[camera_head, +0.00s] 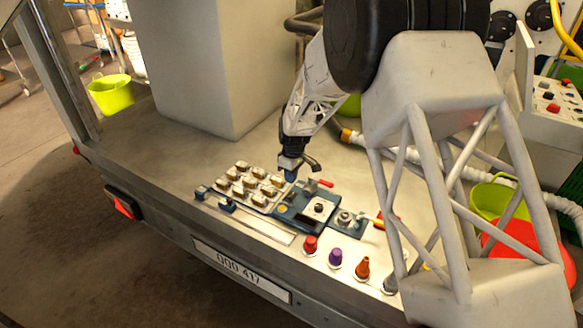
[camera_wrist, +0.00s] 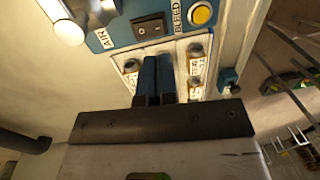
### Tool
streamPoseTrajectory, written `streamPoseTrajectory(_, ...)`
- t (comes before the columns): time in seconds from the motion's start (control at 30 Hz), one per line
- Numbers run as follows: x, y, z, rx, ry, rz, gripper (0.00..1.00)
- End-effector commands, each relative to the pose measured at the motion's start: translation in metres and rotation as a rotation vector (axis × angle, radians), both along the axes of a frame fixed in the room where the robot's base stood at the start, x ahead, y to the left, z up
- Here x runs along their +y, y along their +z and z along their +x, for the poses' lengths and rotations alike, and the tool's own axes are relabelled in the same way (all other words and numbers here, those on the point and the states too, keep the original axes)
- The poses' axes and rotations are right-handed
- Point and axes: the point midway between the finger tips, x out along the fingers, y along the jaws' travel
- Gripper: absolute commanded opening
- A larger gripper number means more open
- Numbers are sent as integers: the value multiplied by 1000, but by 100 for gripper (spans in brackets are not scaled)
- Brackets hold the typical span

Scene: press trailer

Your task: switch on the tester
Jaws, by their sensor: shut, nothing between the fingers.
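The tester appears to be the blue unit (camera_head: 287,216) on the trailer deck, right of a tray of parts. In the wrist view its blue panel (camera_wrist: 122,36) shows a black rocker switch (camera_wrist: 149,27) between the labels AIR and BLEED, with a round yellow button (camera_wrist: 201,14) to its right. I cannot tell the switch's position. My gripper (camera_head: 290,178) is over the unit's far left side by the tray. In the wrist view its blue fingers (camera_wrist: 155,78) are shut together and empty, their tips just below the rocker switch; contact cannot be told.
A tray (camera_head: 238,188) holds several metal parts. Red (camera_head: 310,245), purple (camera_head: 335,257) and orange (camera_head: 362,268) pieces stand along the deck's front edge. A grey column (camera_head: 195,60) rises behind. Green and red buckets (camera_head: 515,240) and a white hose lie at the right.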

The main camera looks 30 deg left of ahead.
Motion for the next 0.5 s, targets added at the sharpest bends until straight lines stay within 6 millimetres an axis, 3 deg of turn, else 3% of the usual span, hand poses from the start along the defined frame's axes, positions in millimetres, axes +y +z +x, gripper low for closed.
streamPoseTrajectory(0.2,0,-34,-5,1,0,-1,0)
streamPoseTrajectory(0.5,0,-63,-8,0,1,-1,0)
